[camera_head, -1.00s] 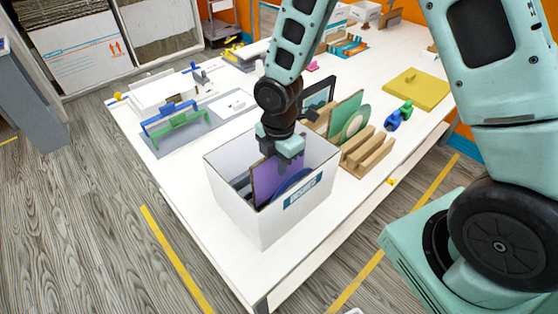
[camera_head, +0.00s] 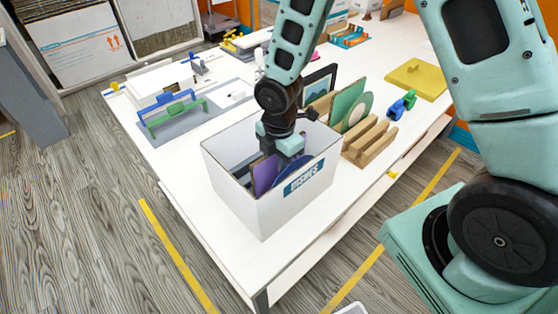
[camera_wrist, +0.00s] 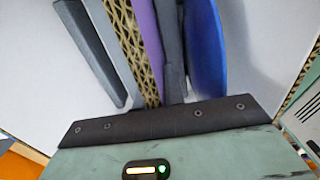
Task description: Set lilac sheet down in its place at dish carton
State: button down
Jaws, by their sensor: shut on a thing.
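The dish carton (camera_head: 230,188) is a white open box with a blue label reading "DISHES", on the near end of the white table. The lilac sheet (camera_head: 265,175) stands on edge inside it, its lower part hidden by the carton wall. My gripper (camera_head: 285,148) is down in the carton mouth, shut on the sheet's top edge. In the wrist view the lilac sheet (camera_wrist: 147,40) runs between the dark fingers, next to a corrugated cardboard divider (camera_wrist: 133,45). A blue round dish (camera_wrist: 207,50) stands just to its right. Whether the sheet touches the carton floor is hidden.
A grey mat with blue and green holders (camera_head: 172,112) lies to the left. A yellow block (camera_head: 418,78) is at the far right.

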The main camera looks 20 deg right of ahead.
jog(key=shift+f, duration=0.35)
dwell(1.1)
jog(key=c, duration=1.4)
grip_release()
notch_tip(320, 180, up, 18)
jog(key=shift+f+b, duration=0.25)
jog(key=shift+b, duration=0.05)
jog(key=s+a+m+b, duration=0.1)
jog(key=s+a+m, duration=0.2)
jog(key=s+m, duration=0.4)
jog(key=s+a+f+m+b, duration=0.1)
jog(key=s+a+m, duration=0.2)
jog(key=s, duration=1)
jog(key=m, duration=0.3)
jog(key=shift+m+y, duration=0.3)
jog(key=shift+m, duration=0.1)
